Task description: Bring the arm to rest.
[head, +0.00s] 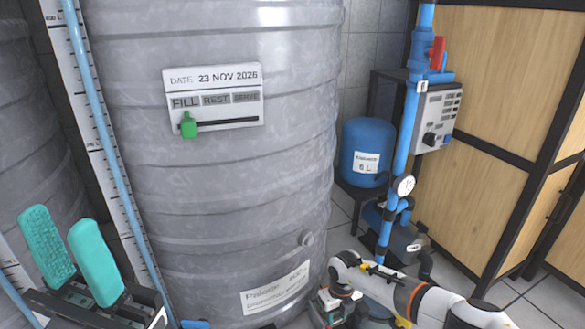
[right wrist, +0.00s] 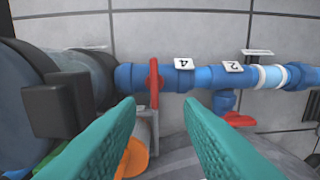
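My left gripper (head: 68,232) is at the lower left of the head view, its two teal fingers apart with nothing between them. My white right arm (head: 430,303) reaches in from the lower right of the head view and bends down in front of the tank; its fingers are not clear there. In the right wrist view my right gripper (right wrist: 160,106) has its two teal fingers spread and empty. A red valve handle (right wrist: 153,84) on a blue pipe shows beyond the gap between the fingertips; I cannot tell the distance.
A large grey tank (head: 220,190) fills the middle, with a date sign (head: 213,97) whose green slider (head: 188,125) is under FILL. A blue pressure vessel (head: 367,145), a blue pipe (head: 403,145), a gauge (head: 405,185) and a control box (head: 437,117) stand right. Wooden panels (head: 495,90) border the right.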

